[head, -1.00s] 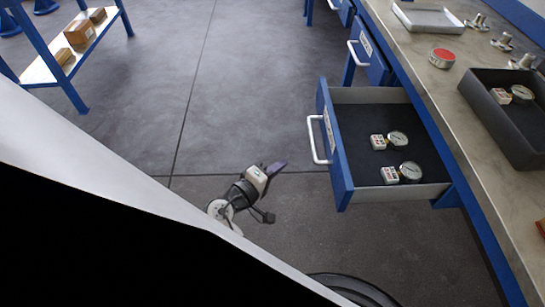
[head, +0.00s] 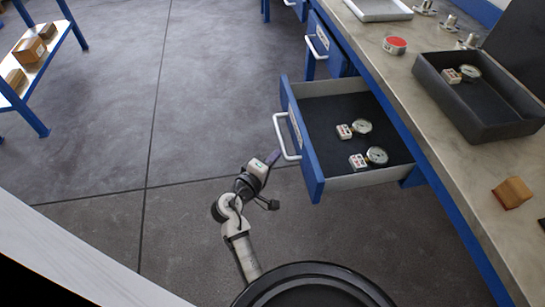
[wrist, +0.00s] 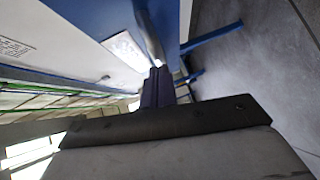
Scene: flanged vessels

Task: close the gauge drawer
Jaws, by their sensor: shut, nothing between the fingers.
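The gauge drawer (head: 311,161) is pulled out from the blue workbench, with a blue front and a white bar handle (head: 284,137). Two gauges (head: 362,126) (head: 376,155), each with a small white block beside it, lie on its dark liner. My gripper (head: 272,158) is shut and empty, just left of the drawer front and near the lower end of the handle. Its closed purple fingers (wrist: 157,88) also show in the wrist view, pointing toward a blue panel and a pale bar. Whether the fingertips touch the handle I cannot tell.
On the bench top (head: 420,130) are a dark tray (head: 500,128) holding a gauge, a red-topped tin (head: 395,45), a white tray (head: 378,8) and a wooden block (head: 512,192). Another drawer (head: 325,48) is farther back. A shelf with boxes (head: 32,50) stands at left. Floor between is clear.

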